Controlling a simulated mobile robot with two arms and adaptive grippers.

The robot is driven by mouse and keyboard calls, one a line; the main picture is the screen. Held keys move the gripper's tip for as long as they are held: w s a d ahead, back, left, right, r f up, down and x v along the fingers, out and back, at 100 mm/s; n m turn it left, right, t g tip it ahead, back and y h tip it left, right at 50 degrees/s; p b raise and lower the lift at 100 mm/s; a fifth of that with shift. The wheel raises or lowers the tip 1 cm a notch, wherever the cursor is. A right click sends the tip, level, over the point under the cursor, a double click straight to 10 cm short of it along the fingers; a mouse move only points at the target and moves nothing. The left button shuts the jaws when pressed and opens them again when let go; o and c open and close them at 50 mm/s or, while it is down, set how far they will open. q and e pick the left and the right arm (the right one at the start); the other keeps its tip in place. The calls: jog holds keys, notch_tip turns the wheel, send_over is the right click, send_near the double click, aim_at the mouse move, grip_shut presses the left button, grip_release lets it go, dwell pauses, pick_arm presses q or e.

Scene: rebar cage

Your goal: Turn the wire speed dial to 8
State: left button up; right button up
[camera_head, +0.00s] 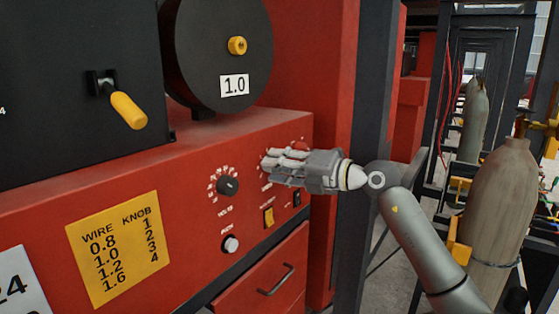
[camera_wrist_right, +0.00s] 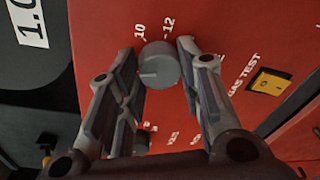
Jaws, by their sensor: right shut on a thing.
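The wire speed dial is a round grey knob (camera_wrist_right: 159,66) on the red panel, with the printed numbers 10 and 12 beside it in the right wrist view. My right gripper (camera_wrist_right: 163,52) is shut on this knob, one finger on each side. A faint pale line shows on the knob's face; which number it points to I cannot tell. My left gripper is not in view.
A dark volts dial (camera_head: 227,186) is left of my right gripper. Below are a yellow switch (camera_head: 268,217), a black switch (camera_head: 297,198) and a pale round button (camera_head: 231,244). A yellow wire/knob chart (camera_head: 115,247) is at left. A dark post (camera_head: 362,100) stands close behind my right wrist.

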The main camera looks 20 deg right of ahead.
jog(key=shift+m+p, duration=0.8)
jog(key=shift+m, duration=0.4)
jog(key=o, duration=1)
jog(key=shift+o, duration=0.2)
jog(key=f+v, duration=0.1)
jog(key=v, duration=1.1)
jog(key=shift+r, duration=0.4)
jog(key=shift+w+d, duration=0.1)
jog(key=shift+f, duration=0.1)
